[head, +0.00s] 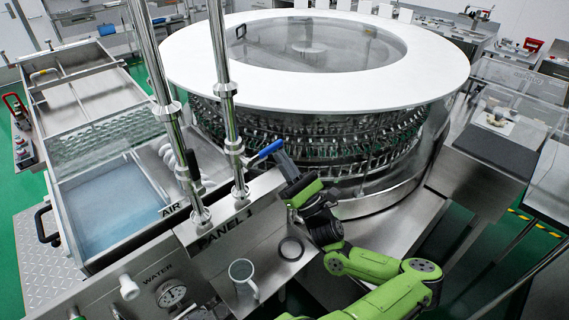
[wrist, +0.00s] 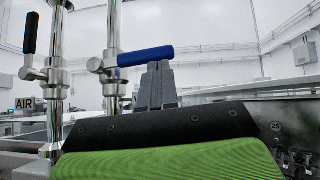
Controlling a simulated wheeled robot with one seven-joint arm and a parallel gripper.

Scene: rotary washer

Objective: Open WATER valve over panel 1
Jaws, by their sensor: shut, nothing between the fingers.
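A blue valve handle (head: 268,149) sits on the right upright steel pipe (head: 226,118) over the PANEL 1 plate (head: 226,226). In the wrist view the blue handle (wrist: 146,56) lies about level and points right from its valve body. A black valve handle (wrist: 30,33) stands upright on the left pipe, above an AIR label (wrist: 24,103). My gripper (head: 283,160) is shut and empty, at the free-end side of the blue handle. In the wrist view its fingertips (wrist: 158,65) overlap the handle's lower edge; I cannot tell whether they touch.
A large round washer with a white rim (head: 181,62) stands behind the pipes.

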